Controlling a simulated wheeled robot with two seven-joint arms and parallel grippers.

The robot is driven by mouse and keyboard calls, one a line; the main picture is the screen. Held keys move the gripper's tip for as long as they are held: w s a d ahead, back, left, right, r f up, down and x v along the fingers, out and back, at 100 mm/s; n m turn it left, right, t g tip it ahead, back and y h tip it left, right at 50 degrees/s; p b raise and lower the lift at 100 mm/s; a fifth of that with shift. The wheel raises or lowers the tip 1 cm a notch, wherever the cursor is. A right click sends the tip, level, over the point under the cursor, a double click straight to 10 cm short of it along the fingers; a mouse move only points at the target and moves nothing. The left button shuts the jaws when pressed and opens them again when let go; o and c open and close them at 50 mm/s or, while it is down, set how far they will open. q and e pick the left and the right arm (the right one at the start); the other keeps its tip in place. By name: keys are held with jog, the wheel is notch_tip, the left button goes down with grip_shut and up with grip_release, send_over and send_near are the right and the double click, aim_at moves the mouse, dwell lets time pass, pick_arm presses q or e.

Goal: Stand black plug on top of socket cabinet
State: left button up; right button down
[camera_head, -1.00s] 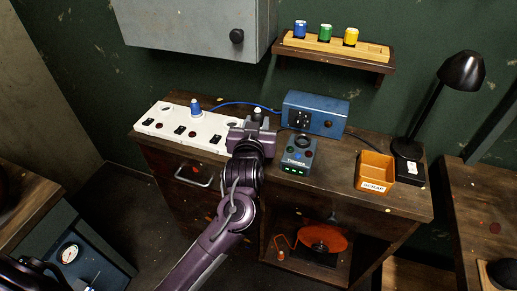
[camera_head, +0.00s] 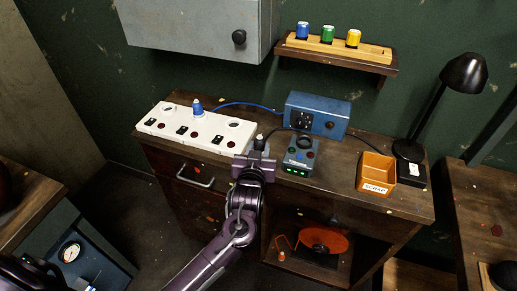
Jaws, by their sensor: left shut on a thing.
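My left gripper (camera_head: 257,158) is shut on the black plug (camera_head: 259,143), just off the right end of the white power strip (camera_head: 205,134) and near the worktop's front edge. The plug looks upright, with its lower part hidden by the jaws. A dark cable runs from it to the right. The blue box with dark socket holes (camera_head: 329,116), which I take as the socket cabinet, stands at the back of the worktop, right of and behind the gripper. Its top looks bare. My right gripper is not in view.
A blue plug (camera_head: 197,108) stands in the strip, its blue cable running toward the blue box. A grey device with green lights (camera_head: 300,160) sits close right of the gripper. An orange scrap bin (camera_head: 377,172) and black lamp (camera_head: 462,75) stand further right.

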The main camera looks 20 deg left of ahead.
pick_arm(q)
jog(key=o, duration=0.9)
jog(key=shift+f, duration=0.1)
jog(key=shift+r, duration=0.2)
jog(key=b+v, duration=0.1)
jog(key=v, duration=1.1)
jog(key=shift+f, duration=0.1)
